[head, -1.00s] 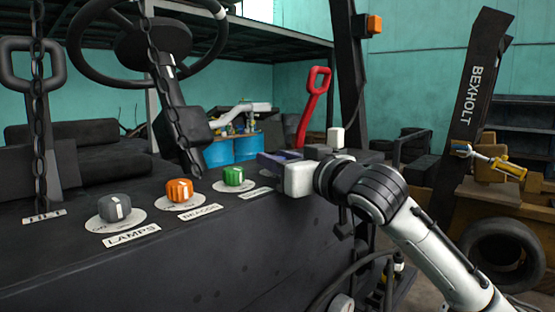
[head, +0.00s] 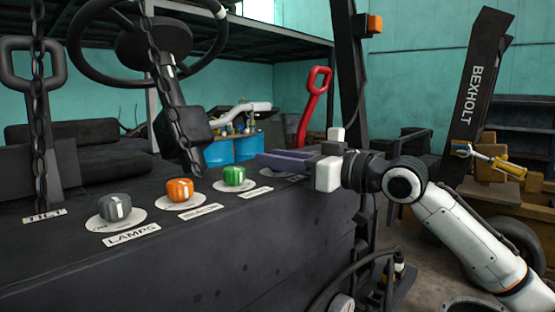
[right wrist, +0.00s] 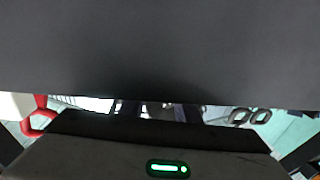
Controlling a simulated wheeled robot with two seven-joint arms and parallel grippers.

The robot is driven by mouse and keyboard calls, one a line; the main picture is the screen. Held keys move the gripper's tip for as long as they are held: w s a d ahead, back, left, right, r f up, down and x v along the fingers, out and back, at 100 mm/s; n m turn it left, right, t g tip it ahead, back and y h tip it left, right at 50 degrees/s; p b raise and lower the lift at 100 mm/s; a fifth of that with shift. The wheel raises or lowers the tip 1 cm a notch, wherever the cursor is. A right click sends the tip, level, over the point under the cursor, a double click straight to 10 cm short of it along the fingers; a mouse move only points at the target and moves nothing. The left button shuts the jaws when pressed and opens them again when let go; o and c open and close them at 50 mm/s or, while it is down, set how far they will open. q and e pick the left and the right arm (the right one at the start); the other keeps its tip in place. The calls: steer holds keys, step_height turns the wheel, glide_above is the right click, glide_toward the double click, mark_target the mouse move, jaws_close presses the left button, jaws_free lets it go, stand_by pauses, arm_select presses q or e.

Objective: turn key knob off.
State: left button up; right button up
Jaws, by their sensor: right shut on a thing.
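A row of knobs stands on the dark forklift panel (head: 230,240) in the head view: a grey knob (head: 115,207) labelled LAMPS, an orange knob (head: 180,190) and a green knob (head: 234,176). My right gripper (head: 276,160) is at the right end of this row, with its purple fingers lying level over the last round plate (head: 290,178). It is shut on the key knob there, which the fingers hide, so its angle cannot be told. The right wrist view shows mostly dark surfaces and no knob. My left gripper is not in view.
A red-handled lever (head: 313,105) rises behind my right gripper. A steering wheel (head: 150,40) and a hanging chain (head: 165,90) are over the panel's left part. A dark upright post (head: 347,70) stands close behind the right wrist. The space above the green knob is clear.

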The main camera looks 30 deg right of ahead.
steer(key=shift+n+g+y+b, duration=0.4)
steer(key=shift+n+g+y, duration=1.65)
steer(key=shift+y, duration=0.65)
steer(key=shift+n+g+y, duration=0.25)
steer(key=shift+n+y, duration=0.05)
steer(key=shift+n, duration=0.05)
steer(key=o, duration=1)
steer(key=shift+o, duration=0.2)
steer(key=shift+s+d+f, duration=0.1)
steer(key=shift+s+d, duration=0.1)
steer(key=shift+d, duration=0.05)
steer(key=b+v, duration=0.3)
steer(key=v, duration=0.5)
steer(key=shift+s+d, duration=0.25)
steer(key=shift+s+d+b, duration=0.3)
steer(key=shift+s+d, duration=0.05)
steer(key=shift+d, duration=0.05)
